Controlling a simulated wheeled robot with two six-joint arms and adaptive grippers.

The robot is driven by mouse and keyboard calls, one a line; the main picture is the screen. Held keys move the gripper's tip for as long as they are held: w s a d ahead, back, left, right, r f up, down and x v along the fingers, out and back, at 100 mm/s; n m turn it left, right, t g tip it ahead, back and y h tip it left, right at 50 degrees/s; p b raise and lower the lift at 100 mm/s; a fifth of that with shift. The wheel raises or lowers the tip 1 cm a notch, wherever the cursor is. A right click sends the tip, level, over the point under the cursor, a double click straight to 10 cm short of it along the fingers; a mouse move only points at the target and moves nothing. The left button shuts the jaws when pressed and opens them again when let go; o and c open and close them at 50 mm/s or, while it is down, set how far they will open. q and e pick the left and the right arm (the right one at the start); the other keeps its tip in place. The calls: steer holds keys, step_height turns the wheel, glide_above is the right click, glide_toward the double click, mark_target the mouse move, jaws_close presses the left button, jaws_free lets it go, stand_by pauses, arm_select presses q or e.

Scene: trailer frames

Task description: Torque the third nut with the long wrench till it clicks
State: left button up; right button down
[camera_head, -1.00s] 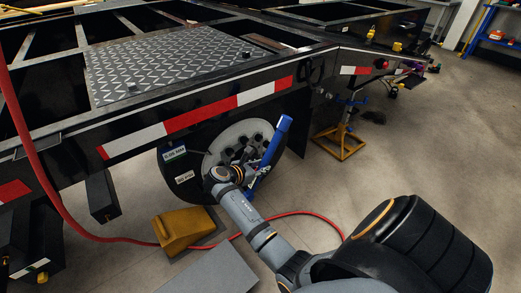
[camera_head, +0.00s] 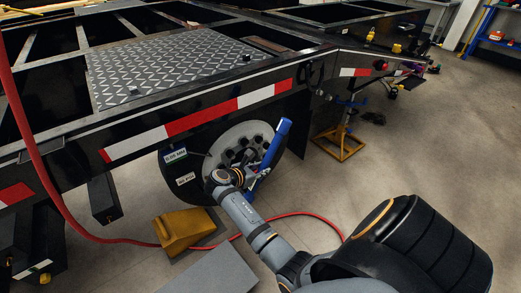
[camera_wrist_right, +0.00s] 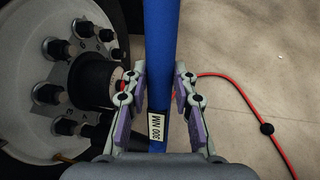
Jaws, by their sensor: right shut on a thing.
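The long wrench (camera_head: 276,143) has a blue shaft and stands tilted in front of the wheel in the head view. In the right wrist view the blue shaft (camera_wrist_right: 160,60) runs upright between my fingers and bears a "300 NM" label. My right gripper (camera_wrist_right: 160,95) is shut on it; in the head view the gripper (camera_head: 254,180) is partly hidden by my wrist. The wheel hub (camera_head: 238,142) has several nuts (camera_wrist_right: 56,48) on studs in a ring. Which nut is the third, and whether the wrench head sits on one, I cannot tell. My left gripper is not in view.
A yellow wheel chock (camera_head: 178,229) stands on the floor beside the wheel. A red hose (camera_head: 300,214) crosses the floor. A yellow jack stand (camera_head: 341,143) is under the trailer frame (camera_head: 200,112). A grey surface (camera_head: 212,272) lies at the bottom.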

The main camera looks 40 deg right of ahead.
steer(key=shift+r, duration=0.15)
steer(key=shift+w, duration=0.7)
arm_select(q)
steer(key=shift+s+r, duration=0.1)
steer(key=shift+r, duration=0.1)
arm_select(e)
steer(key=w, duration=0.4)
steer(key=shift+w+d, duration=0.1)
steer(key=shift+d, duration=0.05)
arm_select(q)
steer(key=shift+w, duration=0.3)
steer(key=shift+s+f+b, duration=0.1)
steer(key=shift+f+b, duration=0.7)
steer(key=shift+b, duration=0.25)
arm_select(e)
steer(key=shift+w+d, duration=0.1)
steer(key=shift+w, duration=1.25)
